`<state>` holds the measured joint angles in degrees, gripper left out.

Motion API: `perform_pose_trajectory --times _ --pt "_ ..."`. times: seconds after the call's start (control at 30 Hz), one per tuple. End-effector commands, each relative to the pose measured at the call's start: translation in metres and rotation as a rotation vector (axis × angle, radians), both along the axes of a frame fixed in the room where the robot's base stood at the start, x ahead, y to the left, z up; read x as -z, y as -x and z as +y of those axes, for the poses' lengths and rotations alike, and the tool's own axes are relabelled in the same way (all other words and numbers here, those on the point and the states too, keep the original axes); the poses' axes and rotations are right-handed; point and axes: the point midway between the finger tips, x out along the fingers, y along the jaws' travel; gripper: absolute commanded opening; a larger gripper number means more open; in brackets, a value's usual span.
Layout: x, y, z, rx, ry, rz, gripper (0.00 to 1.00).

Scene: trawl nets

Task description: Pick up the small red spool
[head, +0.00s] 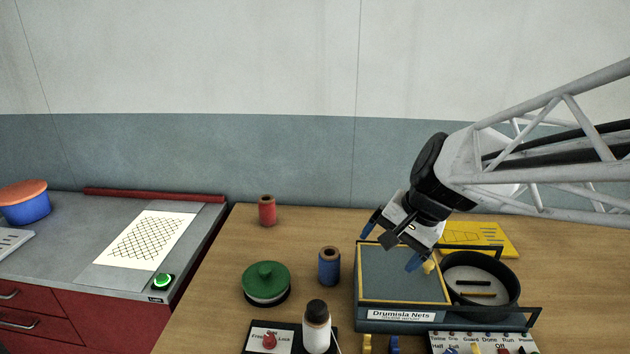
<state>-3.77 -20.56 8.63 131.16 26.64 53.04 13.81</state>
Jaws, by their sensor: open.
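The small red spool (267,211) stands upright at the back left of the wooden table, near the wall.
A white bottle with a dark cap (316,328) is at the front. A black pan (480,283) is at right. Table around the red spool is clear.

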Motion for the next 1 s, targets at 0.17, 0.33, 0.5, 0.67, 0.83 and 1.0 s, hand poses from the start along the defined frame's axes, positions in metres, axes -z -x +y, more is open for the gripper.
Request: perform_pose_trajectory --times 0.17,0.33,0.5,0.67,0.83,1.0 --pt "0.003 -0.045 0.028 0.095 -0.110 0.059 0.92" --pt "0.008 -0.088 0.055 0.190 -0.214 0.121 0.92" --pt "0.016 -0.130 0.082 0.286 -0.314 0.188 0.92" --pt "0.026 -0.170 0.108 0.376 -0.405 0.256 0.92" --pt "0.040 -0.211 0.135 0.475 -0.498 0.333 0.92" --pt "0.058 -0.252 0.163 0.575 -0.588 0.413 0.92"
